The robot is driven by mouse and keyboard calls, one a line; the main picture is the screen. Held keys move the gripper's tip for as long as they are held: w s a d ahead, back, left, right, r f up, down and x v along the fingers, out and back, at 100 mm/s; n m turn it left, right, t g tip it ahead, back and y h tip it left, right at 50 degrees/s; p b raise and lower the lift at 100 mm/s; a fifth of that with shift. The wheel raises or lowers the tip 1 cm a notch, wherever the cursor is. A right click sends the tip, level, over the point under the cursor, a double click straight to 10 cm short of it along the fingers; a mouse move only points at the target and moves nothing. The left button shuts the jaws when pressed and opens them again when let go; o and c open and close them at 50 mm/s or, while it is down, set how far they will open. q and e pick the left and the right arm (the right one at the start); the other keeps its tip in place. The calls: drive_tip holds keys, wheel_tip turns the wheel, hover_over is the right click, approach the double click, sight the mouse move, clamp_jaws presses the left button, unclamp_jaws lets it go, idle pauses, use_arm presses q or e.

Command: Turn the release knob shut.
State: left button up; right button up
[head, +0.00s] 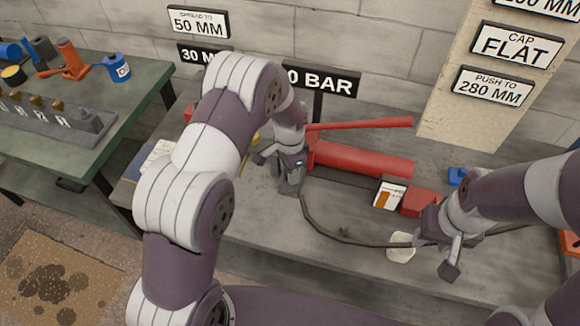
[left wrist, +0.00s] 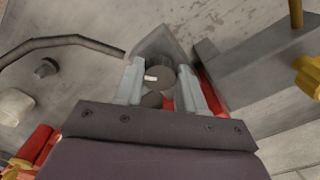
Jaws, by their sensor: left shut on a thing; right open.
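The release knob (left wrist: 158,78) is a dark grey round knob with a small white mark, seen in the left wrist view between my left gripper's fingers. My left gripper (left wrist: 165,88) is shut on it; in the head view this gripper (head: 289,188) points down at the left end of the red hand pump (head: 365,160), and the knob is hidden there. The pump's red handle (head: 360,124) runs to the right above its body. My right gripper (head: 450,252) is open and empty over the right part of the bench.
A black hose (head: 335,235) curves across the grey bench (head: 290,255) towards my right gripper. A pale lump (head: 401,247), a card (head: 389,195) and a red block (head: 419,203) lie nearby. A 0 BAR sign (head: 322,81) stands behind. A green bench (head: 135,85) is at the left.

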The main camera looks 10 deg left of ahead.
use_arm(q)
drive_tip(key=m+p, duration=0.1)
drive_tip(key=m, duration=0.3)
drive_tip(key=shift+w+r+m, duration=0.1)
drive_tip(key=shift+m, duration=0.2)
drive_tip(key=shift+w+m, duration=0.1)
drive_tip(key=shift+m, duration=1.7)
drive_tip(key=o, duration=1.1)
drive_tip(key=shift+c, duration=0.2)
wheel_tip(320, 180, up, 13)
drive_tip(key=shift+f, duration=0.2)
